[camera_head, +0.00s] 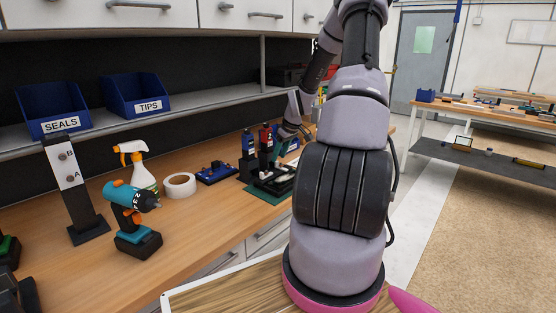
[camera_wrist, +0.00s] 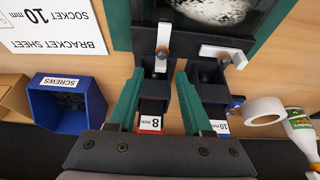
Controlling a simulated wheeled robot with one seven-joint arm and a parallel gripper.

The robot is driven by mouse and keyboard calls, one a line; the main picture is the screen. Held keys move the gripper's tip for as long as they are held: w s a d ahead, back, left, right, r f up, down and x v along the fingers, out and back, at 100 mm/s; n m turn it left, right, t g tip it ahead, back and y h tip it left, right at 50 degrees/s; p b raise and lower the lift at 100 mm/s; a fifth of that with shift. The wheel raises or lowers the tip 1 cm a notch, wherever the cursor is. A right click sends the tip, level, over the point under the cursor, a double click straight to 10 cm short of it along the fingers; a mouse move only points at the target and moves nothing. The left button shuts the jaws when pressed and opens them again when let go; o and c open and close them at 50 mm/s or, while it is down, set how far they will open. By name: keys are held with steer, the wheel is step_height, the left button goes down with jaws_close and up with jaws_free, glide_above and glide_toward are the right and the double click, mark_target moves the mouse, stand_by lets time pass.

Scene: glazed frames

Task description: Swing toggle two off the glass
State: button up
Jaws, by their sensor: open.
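The glazed frame (camera_wrist: 146,12) lies at the top of the wrist view, its dark glass (camera_wrist: 180,30) showing a pale speckled patch. A second toggle (camera_wrist: 212,51) lies sideways along that edge, to the right. No numbers show on the toggles, so I cannot tell which is two. My gripper (camera_wrist: 161,75) is open, its green fingers either side of the first toggle's near end; contact is unclear. In the head view my gripper (camera_head: 288,133) is over the fixture, small and partly hidden.
Tags reading 8 mm (camera_wrist: 150,123) and 10 mm (camera_wrist: 220,127) sit near the fingers. A blue SCREWS bin (camera_wrist: 72,105) stands left. A tape roll (camera_wrist: 263,111) and spray bottle (camera_wrist: 300,130) stand right. In the head view, a drill (camera_head: 130,205) stands on the bench (camera_head: 190,225).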

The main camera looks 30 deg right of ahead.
steer(key=shift+x, duration=1.25)
jaws_close()
